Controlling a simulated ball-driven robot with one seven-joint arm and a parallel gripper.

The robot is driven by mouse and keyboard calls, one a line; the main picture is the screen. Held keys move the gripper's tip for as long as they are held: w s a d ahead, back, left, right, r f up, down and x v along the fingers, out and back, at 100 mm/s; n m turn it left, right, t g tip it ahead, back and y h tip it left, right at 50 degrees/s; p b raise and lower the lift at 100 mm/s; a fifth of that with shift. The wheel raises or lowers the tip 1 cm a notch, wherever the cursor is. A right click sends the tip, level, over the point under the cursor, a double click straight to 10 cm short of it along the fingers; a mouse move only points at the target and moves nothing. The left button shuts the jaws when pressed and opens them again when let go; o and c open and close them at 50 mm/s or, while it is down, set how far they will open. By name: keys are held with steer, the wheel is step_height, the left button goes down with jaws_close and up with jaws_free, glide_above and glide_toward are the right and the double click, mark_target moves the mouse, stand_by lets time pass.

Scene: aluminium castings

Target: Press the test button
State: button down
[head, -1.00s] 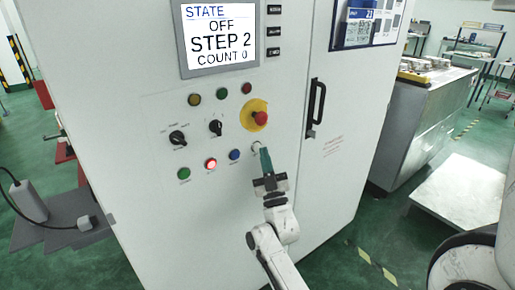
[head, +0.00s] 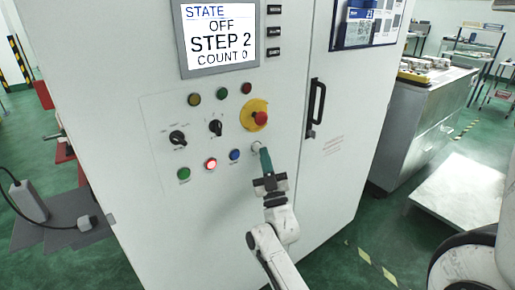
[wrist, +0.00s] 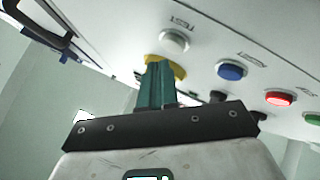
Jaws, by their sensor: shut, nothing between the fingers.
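The test button (wrist: 174,40) is a round white button labelled TEST, seen upside down in the wrist view. In the head view it shows as a small pale button (head: 256,149), partly covered by my fingertips. My gripper (head: 263,150) is shut and empty, its green fingers pointing at the panel. In the wrist view the fingertips (wrist: 158,62) appear just below and left of the button; I cannot tell whether they touch it. The display (head: 219,36) reads STATE OFF, STEP 2, COUNT 0.
A red emergency stop (head: 260,118) on a yellow plate sits just above the fingertips. A blue button (head: 235,155), a lit red button (head: 210,163) and a green button (head: 184,173) lie to the left. A black door handle (head: 316,108) is at right.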

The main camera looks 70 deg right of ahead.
steer(key=shift+w+d, duration=0.25)
steer(key=shift+w, duration=0.15)
steer(key=shift+w+d+b, duration=0.2)
steer(key=shift+w+b, duration=0.15)
steer(key=shift+b, duration=0.1)
stand_by(0.8)
steer(key=shift+s, duration=0.1)
steer(key=shift+s+a, duration=0.45)
steer(key=shift+s, duration=0.2)
steer(key=shift+s+a, duration=0.45)
steer(key=shift+s, duration=0.25)
steer(key=shift+s+a, duration=0.4)
steer(key=shift+s, duration=0.35)
steer(key=shift+s+a, duration=0.45)
steer(key=shift+s, duration=0.25)
